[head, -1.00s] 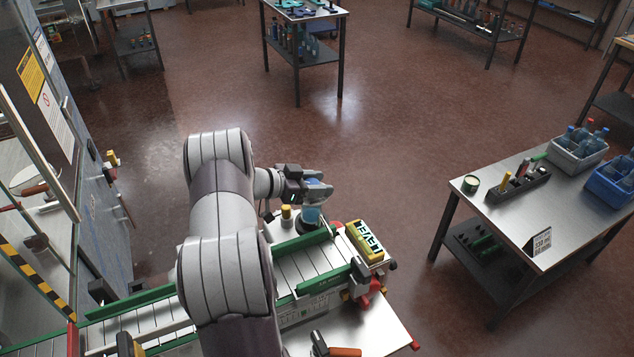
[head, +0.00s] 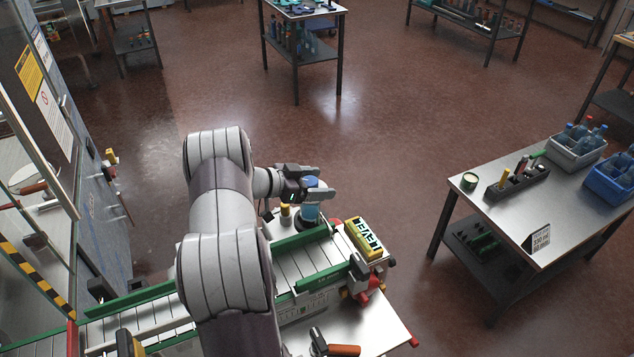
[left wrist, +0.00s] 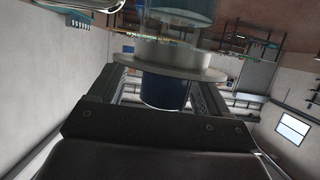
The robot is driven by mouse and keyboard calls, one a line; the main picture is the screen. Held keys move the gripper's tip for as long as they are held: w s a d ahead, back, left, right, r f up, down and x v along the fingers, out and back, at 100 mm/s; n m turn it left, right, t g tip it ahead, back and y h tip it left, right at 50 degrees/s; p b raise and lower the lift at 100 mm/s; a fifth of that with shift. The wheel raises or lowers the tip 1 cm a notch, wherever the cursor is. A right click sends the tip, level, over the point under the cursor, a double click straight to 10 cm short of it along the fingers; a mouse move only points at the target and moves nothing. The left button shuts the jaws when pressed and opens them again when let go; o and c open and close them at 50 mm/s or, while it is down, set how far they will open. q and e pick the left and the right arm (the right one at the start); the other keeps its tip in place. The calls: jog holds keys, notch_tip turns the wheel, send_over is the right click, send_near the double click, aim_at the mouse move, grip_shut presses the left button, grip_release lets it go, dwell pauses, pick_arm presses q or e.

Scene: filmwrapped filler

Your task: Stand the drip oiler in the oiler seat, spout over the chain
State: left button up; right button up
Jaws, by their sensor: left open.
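The drip oiler (head: 311,213), with a clear blue body and blue top, stands upright at the far end of the conveyor. Its foot is at a dark round base that looks like the oiler seat (head: 303,226); how fully it sits is hidden. My left gripper (head: 318,184) is open, with its fingers either side of the oiler's blue top. In the left wrist view the oiler's blue cap (left wrist: 163,92) and pale flange lie between the spread fingers. I cannot make out the spout or its place over the chain. My right gripper is not in view.
A yellow-topped bottle (head: 285,212) stands close left of the oiler. The conveyor (head: 300,262) has green side rails. An orange-handled tool (head: 343,350) lies in front. A side table (head: 520,215) holds bottle crates.

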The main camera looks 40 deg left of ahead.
pick_arm(q)
jog(key=b+v, duration=0.4)
jog(key=v, duration=0.8)
jog(key=shift+s+a, duration=0.2)
jog(key=shift+s, duration=0.1)
